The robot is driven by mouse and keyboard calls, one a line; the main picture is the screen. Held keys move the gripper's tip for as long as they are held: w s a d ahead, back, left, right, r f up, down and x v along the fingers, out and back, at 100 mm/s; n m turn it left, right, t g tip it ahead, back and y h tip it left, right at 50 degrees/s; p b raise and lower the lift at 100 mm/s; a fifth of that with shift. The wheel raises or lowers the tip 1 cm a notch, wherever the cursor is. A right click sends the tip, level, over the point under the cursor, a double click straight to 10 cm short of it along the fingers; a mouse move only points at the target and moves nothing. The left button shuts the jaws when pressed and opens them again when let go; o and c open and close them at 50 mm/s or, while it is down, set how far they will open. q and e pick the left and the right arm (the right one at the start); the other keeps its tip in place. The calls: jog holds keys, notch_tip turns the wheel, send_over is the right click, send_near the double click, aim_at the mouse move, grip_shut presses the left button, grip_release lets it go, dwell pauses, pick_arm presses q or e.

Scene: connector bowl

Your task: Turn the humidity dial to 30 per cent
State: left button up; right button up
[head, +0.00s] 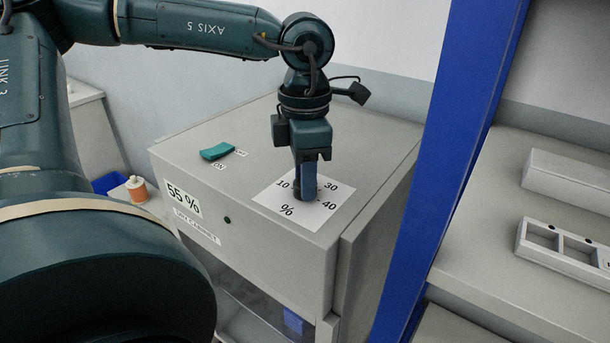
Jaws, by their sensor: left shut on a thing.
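The humidity dial's white scale plate (328,208) lies on top of the grey dry cabinet (210,182), with 10, 30, 40 and a per cent sign readable. My left gripper (306,196) comes down from above at the middle of the plate and is shut on the dial knob. The fingers hide most of the knob, its pointer and part of the scale, so the dial's setting cannot be read. The cabinet's front display (184,197) reads 55 %. My right gripper is not in view.
A teal ON/OFF switch (217,151) sits on the cabinet top left of the plate. A blue post (450,150) stands close on the right, with a grey shelf and compartment tray (560,243) beyond it. A small orange bottle (137,189) stands at left.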

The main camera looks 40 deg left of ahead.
pick_arm(q)
jog(key=n+b, duration=0.2)
jog(key=b, duration=0.1)
jog(key=shift+f+n, duration=0.2)
jog(key=shift+n, duration=0.2)
jog(key=shift+n+b, duration=0.9)
jog(key=shift+b, duration=0.1)
jog(key=shift+n+b, duration=0.65)
jog(key=shift+n, duration=0.25)
jog(key=shift+r+n+b, duration=0.1)
jog(key=shift+n+b, duration=0.65)
jog(key=shift+n, duration=0.45)
jog(key=shift+n+b, duration=0.45)
jog(key=shift+n, duration=0.35)
jog(key=shift+r+n, duration=0.1)
jog(key=shift+n, duration=0.3)
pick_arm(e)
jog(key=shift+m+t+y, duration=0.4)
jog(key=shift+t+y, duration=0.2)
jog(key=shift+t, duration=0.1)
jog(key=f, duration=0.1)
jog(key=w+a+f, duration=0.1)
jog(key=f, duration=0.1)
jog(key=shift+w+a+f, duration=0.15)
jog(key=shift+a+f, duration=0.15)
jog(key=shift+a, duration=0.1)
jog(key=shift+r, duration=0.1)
